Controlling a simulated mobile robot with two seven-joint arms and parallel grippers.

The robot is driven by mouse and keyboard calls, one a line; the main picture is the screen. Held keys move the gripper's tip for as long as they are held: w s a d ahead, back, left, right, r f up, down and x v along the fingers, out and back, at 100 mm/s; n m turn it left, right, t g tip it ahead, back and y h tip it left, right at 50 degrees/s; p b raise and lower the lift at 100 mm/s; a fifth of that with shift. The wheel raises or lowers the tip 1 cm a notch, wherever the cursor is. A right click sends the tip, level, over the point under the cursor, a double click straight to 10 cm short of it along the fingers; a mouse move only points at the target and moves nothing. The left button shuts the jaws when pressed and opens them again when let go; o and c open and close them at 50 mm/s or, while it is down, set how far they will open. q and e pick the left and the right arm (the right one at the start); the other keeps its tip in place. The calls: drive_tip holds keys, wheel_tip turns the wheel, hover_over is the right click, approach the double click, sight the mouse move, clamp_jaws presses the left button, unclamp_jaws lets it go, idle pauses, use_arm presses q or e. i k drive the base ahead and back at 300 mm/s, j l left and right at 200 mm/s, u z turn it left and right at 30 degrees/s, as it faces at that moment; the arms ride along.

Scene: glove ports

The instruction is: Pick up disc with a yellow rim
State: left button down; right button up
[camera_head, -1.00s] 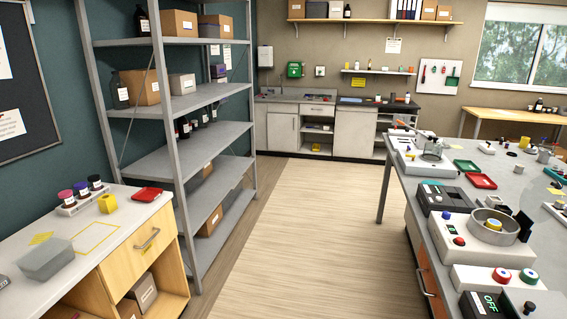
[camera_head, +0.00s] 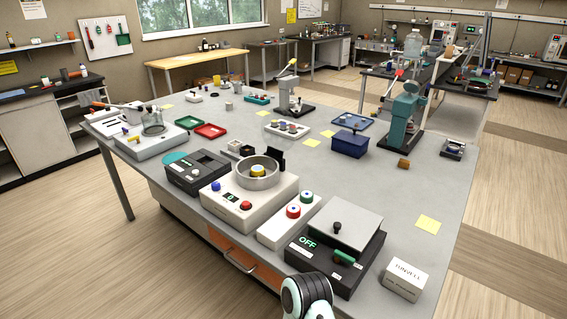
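A small disc with a yellow rim and a darker centre (camera_head: 258,171) sits inside a round metal bowl (camera_head: 243,177). The bowl is on top of a white device (camera_head: 222,201) with a red and a blue button, on the long grey table (camera_head: 408,225). The bowl's wall surrounds the disc, and its lower part is hard to see. A part of my own arm shows at the bottom edge, in front of the table. No fingers of either gripper are in view.
A black device (camera_head: 198,172) stands to the left. The table's right middle is mostly clear.

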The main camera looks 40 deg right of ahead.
sight(257, 170)
drive_tip(key=i+j+z, duration=0.25)
drive_tip(key=i+z, duration=0.25)
drive_tip(key=i+j+z, duration=0.5)
drive_tip(key=k+l, duration=0.1)
